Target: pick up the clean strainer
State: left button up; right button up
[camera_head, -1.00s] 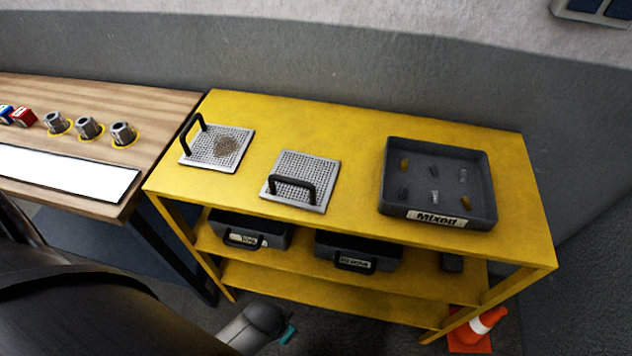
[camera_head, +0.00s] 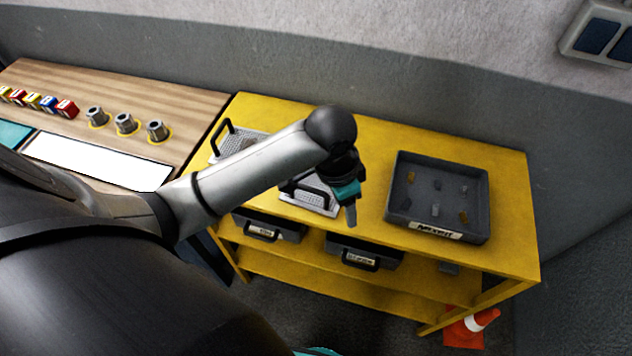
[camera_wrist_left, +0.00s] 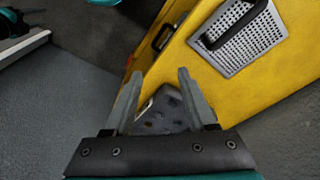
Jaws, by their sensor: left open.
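The clean strainer (camera_head: 318,205) is a square perforated metal plate with a black handle, lying on the yellow shelf top. My left arm partly covers it in the head view. A strainer with no visible dirt also shows at the upper right of the left wrist view (camera_wrist_left: 250,45). Another strainer (camera_head: 226,150) lies farther left, partly hidden by my arm; its brown patch showed earlier. My left gripper (camera_head: 351,214) is above the shelf's front part, just right of the clean strainer, fingers pointing down. Its fingers (camera_wrist_left: 158,75) are apart and empty.
A dark tray labelled "Mixed" (camera_head: 482,210) with several small parts stands on the right of the yellow shelf (camera_head: 510,250). Black handled bins (camera_head: 365,248) sit on the level below. A wooden table (camera_head: 190,110) adjoins at left. An orange cone (camera_head: 463,330) stands on the floor.

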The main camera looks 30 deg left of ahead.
pick_arm(q)
notch_tip(320, 180, up, 4)
jog(key=g+y, duration=0.1)
send_over(327, 197)
jog(key=f, duration=0.9)
jog(key=shift+w+a+f+b, duration=0.15)
jog(key=shift+a+f+b, duration=0.15)
jog(key=shift+a, duration=0.1)
jog(key=shift+w+d+f, duration=0.1)
jog(key=shift+d+f, duration=0.05)
jog(key=shift+f, duration=1.2)
jog(key=shift+w+d+f, duration=0.1)
jog(key=shift+f, duration=1.2)
grip_shut()
